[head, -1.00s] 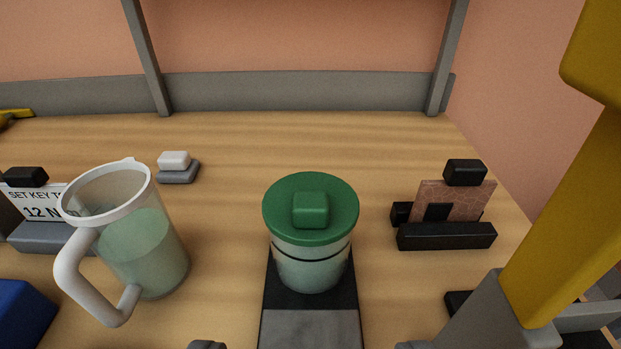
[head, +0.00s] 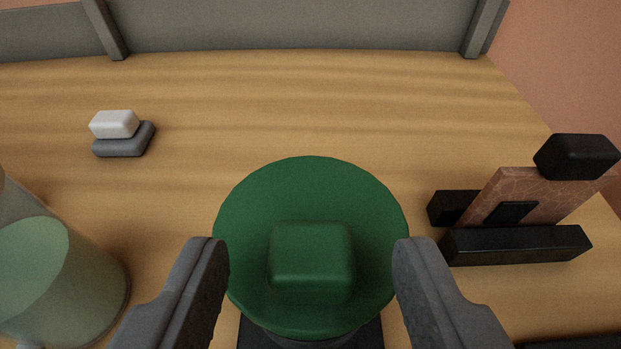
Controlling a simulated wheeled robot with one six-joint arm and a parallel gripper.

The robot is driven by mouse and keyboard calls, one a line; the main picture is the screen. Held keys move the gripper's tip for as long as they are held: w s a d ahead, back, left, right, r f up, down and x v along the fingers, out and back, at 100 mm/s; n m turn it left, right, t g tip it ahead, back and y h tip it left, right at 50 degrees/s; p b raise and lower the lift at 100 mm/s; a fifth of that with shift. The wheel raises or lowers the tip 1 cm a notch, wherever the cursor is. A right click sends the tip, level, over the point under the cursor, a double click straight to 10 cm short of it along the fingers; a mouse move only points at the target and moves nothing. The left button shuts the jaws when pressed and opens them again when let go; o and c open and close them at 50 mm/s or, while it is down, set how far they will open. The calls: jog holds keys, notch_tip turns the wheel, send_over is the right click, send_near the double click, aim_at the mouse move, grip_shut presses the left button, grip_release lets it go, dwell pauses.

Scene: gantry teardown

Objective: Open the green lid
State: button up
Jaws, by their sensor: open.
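The green lid (head: 311,190) is a round disc with a raised square knob (head: 311,263) in its middle. It sits on top of a jar whose body is now almost wholly hidden beneath it. My gripper (head: 311,255) is open, with one grey finger at the left of the lid and one at the right. The knob lies between the fingers with a gap on both sides. I cannot tell whether the fingers touch the lid's rim.
A clear pitcher (head: 70,290) with greenish liquid stands close at the left. A white block on a grey base (head: 115,125) lies at the back left. A black stand with a reddish card (head: 515,240) is at the right. The wooden table behind the lid is clear.

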aim_at(312, 254)
jog(key=shift+x, duration=1.55)
grip_shut()
